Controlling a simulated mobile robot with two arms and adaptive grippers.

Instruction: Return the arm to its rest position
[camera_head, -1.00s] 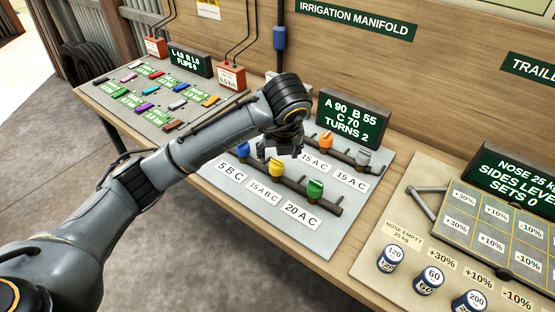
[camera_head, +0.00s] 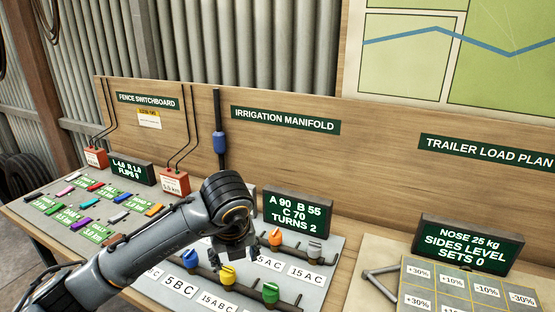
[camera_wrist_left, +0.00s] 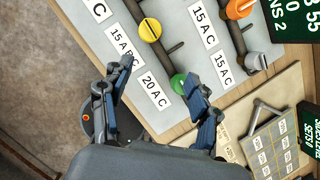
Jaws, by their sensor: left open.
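My left arm reaches in from the lower left in the head view. Its gripper (camera_head: 236,256) hangs over the irrigation manifold board (camera_head: 335,262). In the left wrist view the gripper (camera_wrist_left: 158,92) is open and empty, its two fingers spread wide above the board. The green valve knob (camera_wrist_left: 178,83) appears between the fingers, below them. The yellow knob (camera_head: 227,275), blue knob (camera_head: 190,258), orange knob (camera_head: 276,237) and grey knob (camera_head: 315,250) also sit on the pipes. My right gripper is not in view.
The manifold display (camera_head: 297,212) stands just right of my left gripper. The fence switchboard (camera_head: 75,230), with coloured switches, lies to the left. The trailer load grid (camera_head: 450,288) and its display (camera_head: 466,247) are at the right. A wooden back panel (camera_head: 380,160) rises behind.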

